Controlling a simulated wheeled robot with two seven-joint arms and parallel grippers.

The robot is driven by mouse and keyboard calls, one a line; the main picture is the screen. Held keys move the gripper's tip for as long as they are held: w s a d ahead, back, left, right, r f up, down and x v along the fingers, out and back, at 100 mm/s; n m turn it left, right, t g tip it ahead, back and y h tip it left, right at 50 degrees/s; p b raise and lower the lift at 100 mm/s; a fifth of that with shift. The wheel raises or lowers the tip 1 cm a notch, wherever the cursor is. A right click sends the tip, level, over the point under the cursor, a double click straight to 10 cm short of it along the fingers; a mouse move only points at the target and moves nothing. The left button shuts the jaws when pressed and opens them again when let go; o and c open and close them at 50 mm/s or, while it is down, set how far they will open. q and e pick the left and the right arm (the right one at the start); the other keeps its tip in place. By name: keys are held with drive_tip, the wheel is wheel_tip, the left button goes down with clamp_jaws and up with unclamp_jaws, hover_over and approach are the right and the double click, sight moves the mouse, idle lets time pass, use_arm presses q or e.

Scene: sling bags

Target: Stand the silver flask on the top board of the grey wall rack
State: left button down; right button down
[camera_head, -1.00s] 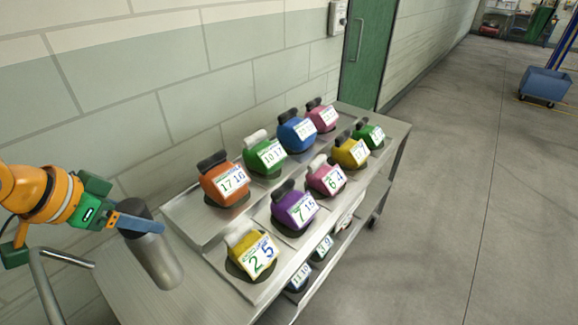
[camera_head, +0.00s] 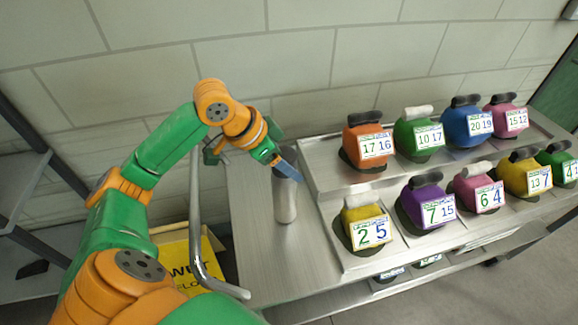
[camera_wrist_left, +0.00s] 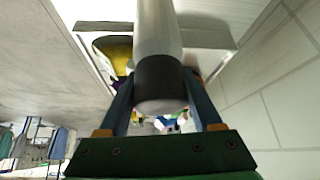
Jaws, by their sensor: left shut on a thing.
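The silver flask (camera_head: 285,201) is at the left end of the metal cart, with its dark top part up. My left gripper (camera_head: 286,170) is shut on the flask near its dark top, and I cannot tell whether the base touches the cart. In the left wrist view the flask (camera_wrist_left: 157,30) lies between the two blue fingers of my left gripper (camera_wrist_left: 160,92), which sit at its dark band. A grey rack (camera_head: 22,178) with dark posts stands at the left edge against the wall, only partly in view. My right gripper is not in view.
The metal cart (camera_head: 262,260) carries several coloured, numbered kettlebell-like bags on two steps, right of the flask. A bent metal handle (camera_head: 197,215) rises at its left end. A yellow sign (camera_head: 180,262) stands between the rack and the cart, partly behind my left arm.

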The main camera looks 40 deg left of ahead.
use_arm(q)
drive_tip(key=shift+f, duration=0.3)
drive_tip(key=shift+c, duration=0.3)
unclamp_jaws()
drive_tip(key=shift+f, duration=0.1)
